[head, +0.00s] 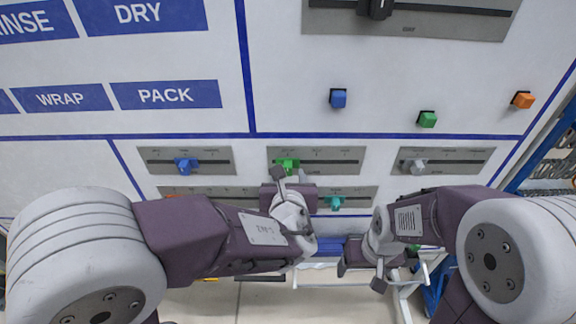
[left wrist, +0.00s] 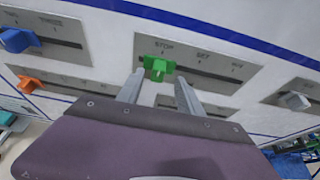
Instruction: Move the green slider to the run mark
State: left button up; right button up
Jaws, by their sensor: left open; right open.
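The green slider (left wrist: 158,66) sits at the left end of its grey slot plate (left wrist: 215,68), under the mark STOP. SET is in the middle and the run mark (left wrist: 237,67) is at the right end. In the head view the green slider (head: 287,163) is partly covered by my left gripper (head: 291,175). My left gripper is open, its two fingers (left wrist: 160,84) pointing at the slider, one to each side. Whether they touch it I cannot tell. My right gripper (head: 360,276) is open and empty, low and away from the panel's sliders.
A blue slider (head: 186,164) is on the plate to the left and a grey slider (head: 418,167) on the plate to the right. A teal slider (head: 334,202) and an orange slider (left wrist: 29,83) are on lower plates. Blue, green and orange buttons sit above.

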aim_at(288, 169)
pick_arm(q)
jog(key=x, duration=0.4)
jog(key=shift+w+p, duration=0.3)
jog(key=shift+p, duration=0.1)
jog(key=shift+w+a+f, duration=0.2)
jog(key=shift+w+f, duration=0.05)
jog(key=shift+w, duration=0.1)
jog(key=shift+s+d, duration=0.1)
jog(key=shift+s, duration=0.1)
jog(key=shift+c, duration=0.3)
jog(key=shift+r, duration=0.1)
grip_shut()
